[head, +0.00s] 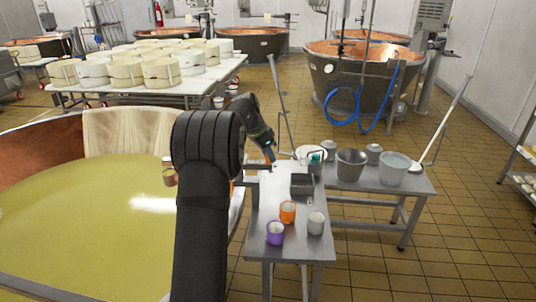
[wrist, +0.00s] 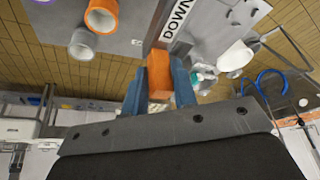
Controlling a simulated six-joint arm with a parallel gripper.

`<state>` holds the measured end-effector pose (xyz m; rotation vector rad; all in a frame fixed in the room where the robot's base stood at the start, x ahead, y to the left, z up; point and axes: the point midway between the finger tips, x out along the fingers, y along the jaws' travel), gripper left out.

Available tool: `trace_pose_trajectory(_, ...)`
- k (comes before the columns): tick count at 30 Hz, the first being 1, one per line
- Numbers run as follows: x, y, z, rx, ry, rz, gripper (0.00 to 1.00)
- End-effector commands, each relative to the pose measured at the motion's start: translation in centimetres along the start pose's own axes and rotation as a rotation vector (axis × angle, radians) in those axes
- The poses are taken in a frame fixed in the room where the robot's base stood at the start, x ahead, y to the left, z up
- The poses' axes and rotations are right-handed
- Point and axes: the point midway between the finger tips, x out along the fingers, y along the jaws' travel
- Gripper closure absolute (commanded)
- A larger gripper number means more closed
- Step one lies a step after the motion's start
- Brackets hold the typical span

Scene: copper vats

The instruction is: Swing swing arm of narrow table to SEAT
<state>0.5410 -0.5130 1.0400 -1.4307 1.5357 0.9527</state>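The narrow table (head: 262,246) stands right of the big vat, with a steel top. In the wrist view, a bar with a white plate reading DOWN (wrist: 179,22) runs to an orange block (wrist: 159,76), which looks like the swing arm's grip. My gripper (wrist: 159,92) has its blue fingers on both sides of this block, seemingly touching it. In the head view, my gripper (head: 271,158) is at the far end of the narrow table, and my arm hides part of that area. I see no SEAT marking.
An orange cup (head: 287,212), a purple cup (head: 275,233), a pale cup (head: 316,223) and a dark tray (head: 302,185) are on the narrow table. A wider table (head: 415,186) with buckets adjoins at right. The vat (head: 90,230) of yellow liquid is at left.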

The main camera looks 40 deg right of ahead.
Motion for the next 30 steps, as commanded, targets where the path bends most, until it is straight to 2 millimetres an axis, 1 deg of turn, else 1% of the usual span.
trace_pose_trajectory(1, 0.0, 0.0, 0.0, 0.0, 0.0, 0.0, 0.85)
trace_pose_trajectory(3, 0.0, 0.0, 0.0, 0.0, 0.0, 0.0, 0.98)
trace_pose_trajectory(4, 0.0, 0.0, 0.0, 0.0, 0.0, 0.0, 1.0)
trace_pose_trajectory(11, -0.1, 0.0, 0.0, 0.003, 0.0, 0.001, 1.0)
trace_pose_trajectory(17, -0.2, 0.4, 0.4, 0.045, -0.002, 0.02, 1.0)
trace_pose_trajectory(23, -0.6, 1.4, 1.2, 0.153, -0.003, 0.065, 1.0)
trace_pose_trajectory(30, -1.2, 2.8, 2.9, 0.352, -0.003, 0.147, 1.0)
